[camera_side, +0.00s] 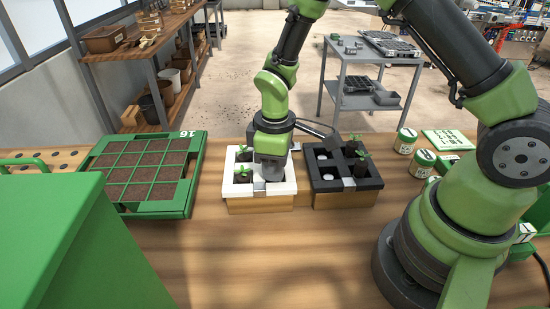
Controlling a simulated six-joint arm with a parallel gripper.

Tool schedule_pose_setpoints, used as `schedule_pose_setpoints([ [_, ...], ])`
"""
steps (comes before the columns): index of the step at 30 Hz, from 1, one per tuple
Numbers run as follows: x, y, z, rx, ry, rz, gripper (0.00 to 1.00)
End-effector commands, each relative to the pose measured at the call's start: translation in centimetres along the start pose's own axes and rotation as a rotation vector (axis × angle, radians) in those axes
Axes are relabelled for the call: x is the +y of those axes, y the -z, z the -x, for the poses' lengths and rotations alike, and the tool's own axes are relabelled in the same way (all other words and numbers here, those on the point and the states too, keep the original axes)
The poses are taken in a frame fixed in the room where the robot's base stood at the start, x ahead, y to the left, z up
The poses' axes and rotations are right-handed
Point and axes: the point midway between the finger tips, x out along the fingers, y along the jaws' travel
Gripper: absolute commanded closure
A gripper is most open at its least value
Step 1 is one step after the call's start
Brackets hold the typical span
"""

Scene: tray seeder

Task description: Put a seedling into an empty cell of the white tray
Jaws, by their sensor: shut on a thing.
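The white tray (238,189) stands on the table in the middle. Its left column holds two seedlings, one at the back (243,153) and one at the front (243,171). My gripper (270,170) is low over the tray's right side, pointing down, and shut on a seedling that its own body hides. The right-hand cells are mostly covered, so I cannot tell whether the held seedling touches a cell. The black tray (325,187) stands just to the right. Its right column holds two seedlings (352,146) (361,162); its left cells show no plants.
A green tray (155,209) with soil-filled cells lies to the left. A large green box (60,240) fills the front left. White jars with green lids (405,141) and a green-white box (447,140) stand right of the black tray. The table's front middle is clear.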

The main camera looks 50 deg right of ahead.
Motion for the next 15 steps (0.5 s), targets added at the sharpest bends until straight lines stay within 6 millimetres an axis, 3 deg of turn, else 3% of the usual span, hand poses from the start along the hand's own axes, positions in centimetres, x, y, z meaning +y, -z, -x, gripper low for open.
schedule_pose_setpoints([
  [8, 0.0, 0.0, -0.06, 0.0, 0.0, -0.001, 0.95],
  [9, 0.0, 0.0, -0.06, 0.0, 0.0, -0.001, 0.66],
  [12, 0.0, 0.0, -0.05, 0.0, 0.0, -0.001, 0.43],
  [15, 0.0, 0.0, -0.05, 0.0, 0.0, -0.001, 0.43],
])
